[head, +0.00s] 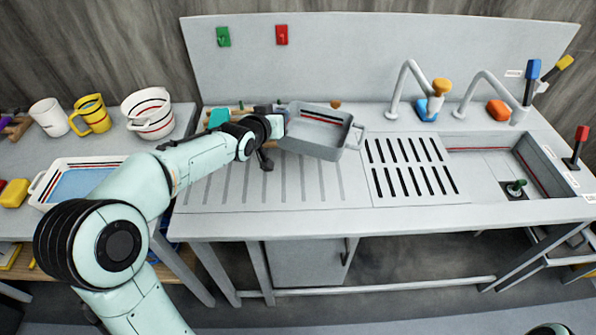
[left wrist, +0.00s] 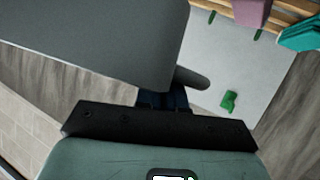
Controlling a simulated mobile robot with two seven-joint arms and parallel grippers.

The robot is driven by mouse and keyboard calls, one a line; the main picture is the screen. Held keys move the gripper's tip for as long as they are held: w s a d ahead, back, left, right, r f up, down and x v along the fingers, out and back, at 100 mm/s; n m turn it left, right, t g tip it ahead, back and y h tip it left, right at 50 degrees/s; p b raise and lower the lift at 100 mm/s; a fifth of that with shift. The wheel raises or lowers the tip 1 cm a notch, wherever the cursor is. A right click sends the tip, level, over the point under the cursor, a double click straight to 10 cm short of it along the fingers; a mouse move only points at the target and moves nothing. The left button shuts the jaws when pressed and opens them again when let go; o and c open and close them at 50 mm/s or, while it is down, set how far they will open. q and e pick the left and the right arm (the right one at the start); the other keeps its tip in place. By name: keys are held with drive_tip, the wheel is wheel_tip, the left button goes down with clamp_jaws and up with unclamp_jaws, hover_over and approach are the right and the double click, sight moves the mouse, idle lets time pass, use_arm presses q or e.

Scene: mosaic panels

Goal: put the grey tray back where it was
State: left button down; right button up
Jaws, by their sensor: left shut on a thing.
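The grey tray (head: 316,146) is an open, shallow rectangular dish with a handle at each end. My left gripper (head: 283,120) comes in from the left and is shut on the tray's left handle. The tray is over the back right part of the ridged drainboard (head: 250,188); I cannot tell whether it touches the surface. In the left wrist view the tray's plain grey side (left wrist: 90,45) fills the upper left, with the left gripper (left wrist: 165,98) at its handle. My right gripper is out of view.
Left of the sink unit are a red-striped white bowl (head: 150,113), a yellow jug (head: 91,114), a white cup (head: 48,117) and a white tray (head: 50,172). Right of the slotted panel (head: 410,165) is a sink basin (head: 500,163). Taps (head: 395,95) stand behind.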

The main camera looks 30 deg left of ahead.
use_arm(q)
drive_tip(key=f+b, duration=0.1)
drive_tip(key=f, duration=0.5)
drive_tip(key=f+b, duration=0.1)
drive_tip(key=f, duration=0.5)
drive_tip(key=f+b, duration=0.1)
drive_tip(key=f, duration=0.5)
drive_tip(key=shift+s+f, duration=0.4)
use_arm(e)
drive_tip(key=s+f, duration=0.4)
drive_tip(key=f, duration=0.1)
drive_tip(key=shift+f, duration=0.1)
use_arm(q)
drive_tip(key=shift+f, duration=0.1)
drive_tip(key=c, duration=1.5)
unclamp_jaws()
drive_tip(key=shift+c, duration=0.2)
drive_tip(key=o, duration=0.3)
drive_tip(key=shift+s, duration=0.1)
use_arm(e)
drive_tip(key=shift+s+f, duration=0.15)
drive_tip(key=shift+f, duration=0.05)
